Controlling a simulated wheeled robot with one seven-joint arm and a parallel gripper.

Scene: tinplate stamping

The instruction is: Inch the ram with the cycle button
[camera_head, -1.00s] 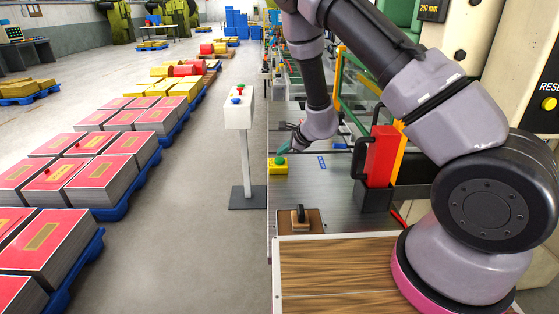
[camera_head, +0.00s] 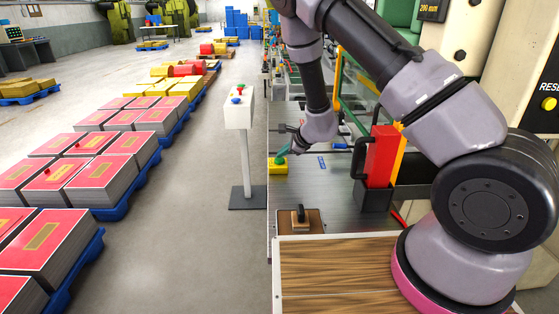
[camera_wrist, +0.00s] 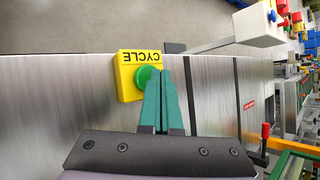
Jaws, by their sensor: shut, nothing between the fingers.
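The cycle button is a green round button (camera_wrist: 146,77) on a yellow box (camera_wrist: 126,77) marked CYCLE, at the edge of the metal bench. In the head view the yellow box (camera_head: 278,169) sits at the bench's left edge. My gripper (camera_wrist: 162,72) has its two green fingers together with nothing between them. In the wrist view the fingertips overlap the right side of the button. I cannot tell whether they touch it. In the head view my gripper (camera_head: 284,152) is just above the button. The ram cannot be made out.
A grey post with a white control box (camera_head: 238,110) stands left of the bench. A red block (camera_head: 381,155) in a dark holder and a wooden-handled tool on a brown plate (camera_head: 314,222) are on the bench. Pallets of red-topped stacks (camera_head: 94,183) line the aisle.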

